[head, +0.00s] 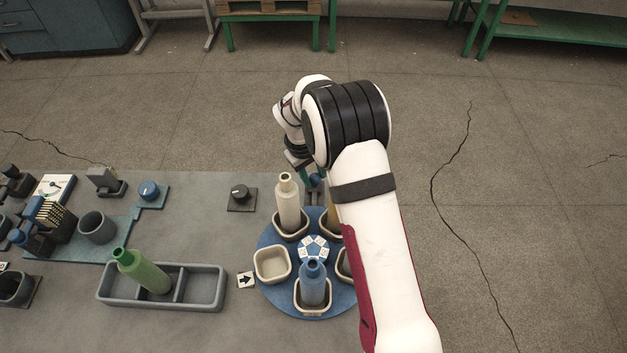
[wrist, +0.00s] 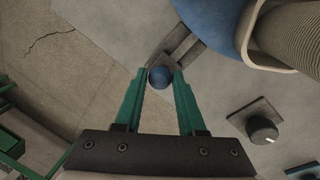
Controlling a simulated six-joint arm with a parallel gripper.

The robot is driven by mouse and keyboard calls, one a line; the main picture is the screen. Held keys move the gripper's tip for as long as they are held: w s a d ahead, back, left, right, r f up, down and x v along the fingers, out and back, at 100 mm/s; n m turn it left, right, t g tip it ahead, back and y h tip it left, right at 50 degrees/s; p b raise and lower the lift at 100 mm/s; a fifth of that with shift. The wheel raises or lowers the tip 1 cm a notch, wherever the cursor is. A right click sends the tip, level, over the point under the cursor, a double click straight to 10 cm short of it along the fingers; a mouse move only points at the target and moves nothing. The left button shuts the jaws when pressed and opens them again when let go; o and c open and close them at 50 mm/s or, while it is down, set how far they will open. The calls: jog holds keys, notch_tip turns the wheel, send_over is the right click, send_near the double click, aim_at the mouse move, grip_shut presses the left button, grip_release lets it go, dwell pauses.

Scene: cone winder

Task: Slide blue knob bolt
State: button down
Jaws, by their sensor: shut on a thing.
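The blue ball knob (wrist: 160,77) of the bolt sits between the two green fingertips of my gripper (wrist: 159,72) in the wrist view. My gripper is shut on the knob, one finger on each side. The dark bolt rail (wrist: 180,45) runs from the knob up and right toward the blue turntable (wrist: 212,20). In the head view the knob (head: 315,180) shows small behind the turntable, beside my arm. My arm hides most of the gripper and the bolt there.
The turntable (head: 266,294) carries cream cups with a cream cone (head: 289,205) and a blue cone (head: 313,285); my arm covers its right side. A grey tray (head: 205,290) with a green cone (head: 140,269) stands to the left. A black dial (head: 240,193) sits behind them.

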jog(key=shift+w, duration=0.7)
jog(key=c, duration=0.5)
grip_release()
notch_tip(320, 180, up, 16)
jog(key=s+a, duration=0.1)
jog(key=a, duration=0.1)
jog(key=shift+s+a+f, duration=0.2)
jog(key=shift+s+a, duration=0.05)
jog(key=shift+s, duration=0.15)
